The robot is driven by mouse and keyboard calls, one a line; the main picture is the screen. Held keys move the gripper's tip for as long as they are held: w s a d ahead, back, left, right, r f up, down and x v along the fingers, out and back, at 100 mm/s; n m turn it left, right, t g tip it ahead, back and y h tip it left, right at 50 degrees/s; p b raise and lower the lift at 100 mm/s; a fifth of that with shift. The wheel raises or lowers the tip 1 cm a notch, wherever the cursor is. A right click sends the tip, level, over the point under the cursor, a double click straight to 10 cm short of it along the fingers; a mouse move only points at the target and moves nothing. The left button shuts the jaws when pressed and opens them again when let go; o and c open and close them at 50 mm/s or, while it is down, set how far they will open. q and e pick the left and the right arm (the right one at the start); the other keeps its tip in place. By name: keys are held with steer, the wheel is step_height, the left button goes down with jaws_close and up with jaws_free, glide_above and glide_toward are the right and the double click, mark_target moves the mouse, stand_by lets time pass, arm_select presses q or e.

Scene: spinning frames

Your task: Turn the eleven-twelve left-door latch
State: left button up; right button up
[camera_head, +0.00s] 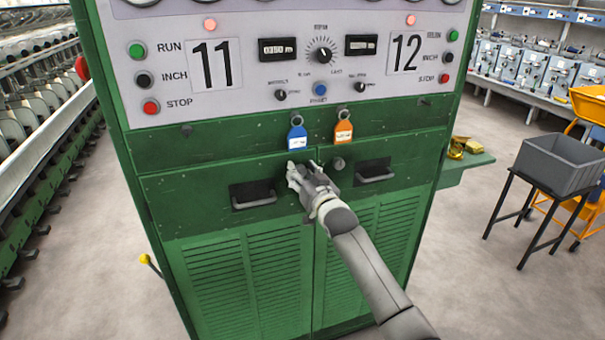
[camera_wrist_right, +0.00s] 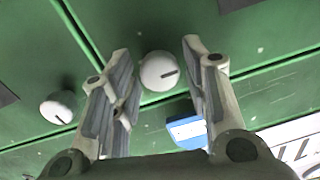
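The green cabinet marked 11 and 12 has a left door (camera_head: 187,205) and a right door (camera_head: 405,172). My right gripper (camera_head: 298,172) is at the left door's upper inner corner and hides that door's latch in the head view. In the right wrist view, the left-door latch (camera_wrist_right: 158,72), a pale round knob with a dark line, sits between the two open fingers. Gaps show beside it; contact is not clear. The right door's similar knob (camera_head: 338,163) also shows in the wrist view (camera_wrist_right: 58,107), outside the fingers. My left gripper is not in view.
A blue tag (camera_head: 297,138) and an orange tag (camera_head: 343,131) hang just above the doors. Each door has a recessed handle, left (camera_head: 253,198) and right (camera_head: 375,175). A grey bin (camera_head: 558,165) on a black stand is at the right. Bare floor lies around the cabinet.

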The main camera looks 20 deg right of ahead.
jaws_close()
steer(key=shift+m, duration=0.4)
steer(key=m, duration=0.3)
steer(key=shift+m, duration=0.4)
steer(key=m, duration=0.4)
steer(key=shift+m, duration=0.3)
steer(key=m, duration=0.4)
steer(key=shift+f+m+t+h, duration=0.1)
steer(key=shift+m+t+h, duration=0.2)
steer(key=shift+m, duration=0.1)
steer(key=shift+m+p, duration=0.55)
steer(key=shift+m, duration=1.75)
